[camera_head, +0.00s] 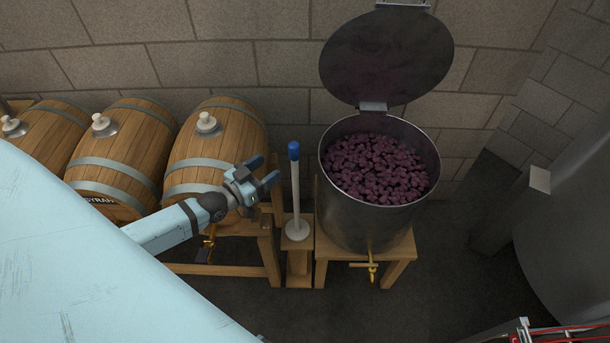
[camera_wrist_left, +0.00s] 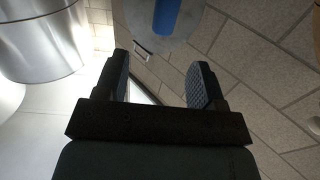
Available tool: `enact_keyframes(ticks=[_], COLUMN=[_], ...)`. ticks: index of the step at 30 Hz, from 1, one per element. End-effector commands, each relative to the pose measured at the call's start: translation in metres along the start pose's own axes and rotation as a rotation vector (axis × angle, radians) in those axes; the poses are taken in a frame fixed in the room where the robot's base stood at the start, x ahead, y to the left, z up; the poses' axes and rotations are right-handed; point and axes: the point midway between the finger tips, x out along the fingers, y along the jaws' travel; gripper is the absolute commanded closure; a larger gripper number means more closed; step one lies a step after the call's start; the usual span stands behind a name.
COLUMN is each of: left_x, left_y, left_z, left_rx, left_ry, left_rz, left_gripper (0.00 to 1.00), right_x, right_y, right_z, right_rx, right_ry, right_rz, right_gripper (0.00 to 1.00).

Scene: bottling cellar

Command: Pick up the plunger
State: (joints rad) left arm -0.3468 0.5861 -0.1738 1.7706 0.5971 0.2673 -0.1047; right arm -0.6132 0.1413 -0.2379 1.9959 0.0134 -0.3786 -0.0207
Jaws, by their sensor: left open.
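The plunger (camera_head: 295,195) stands upright on a small wooden stand (camera_head: 299,262), with a white shaft, a round pale base and a blue top. My left gripper (camera_head: 264,172) is open and empty, just left of the plunger's upper shaft and a little below its blue top. In the left wrist view the blue part of the plunger (camera_wrist_left: 166,14) shows at the top edge, beyond the two open fingertips (camera_wrist_left: 160,70). The rest of the plunger is out of that view. My right gripper is not in view.
A steel vat (camera_head: 360,220) of dark grapes (camera_head: 375,168), its lid (camera_head: 385,58) raised, stands right of the plunger on a wooden stool (camera_head: 398,250). Several barrels (camera_head: 215,150) lie at the left on a rack. A large grey tank (camera_head: 570,210) stands at the right.

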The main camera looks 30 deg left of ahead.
Motion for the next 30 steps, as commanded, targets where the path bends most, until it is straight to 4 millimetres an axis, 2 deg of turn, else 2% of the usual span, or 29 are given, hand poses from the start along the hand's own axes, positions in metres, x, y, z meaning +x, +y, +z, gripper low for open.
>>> enact_keyframes(ticks=[3, 9, 17, 25, 30], left_x=[0.025, 0.060, 0.079, 0.116, 0.127], left_y=[0.000, 0.000, 0.000, -0.004, -0.004], left_z=[-0.003, -0.002, -0.001, -0.003, -0.002], left_rx=[0.000, -0.001, 0.000, 0.000, 0.000], left_ry=[0.002, 0.001, -0.001, -0.001, -0.002], left_rz=[0.000, 0.000, 0.001, 0.001, 0.001], left_gripper=[0.37, 0.37, 0.37, 0.37, 0.37], right_x=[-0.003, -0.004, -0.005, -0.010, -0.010], right_y=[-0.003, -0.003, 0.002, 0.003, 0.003], right_z=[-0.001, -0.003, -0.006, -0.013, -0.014], right_rx=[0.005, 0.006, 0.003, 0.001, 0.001], right_ry=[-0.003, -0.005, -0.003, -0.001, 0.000], right_rz=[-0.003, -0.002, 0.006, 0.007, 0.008], right_gripper=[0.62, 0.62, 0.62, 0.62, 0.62])
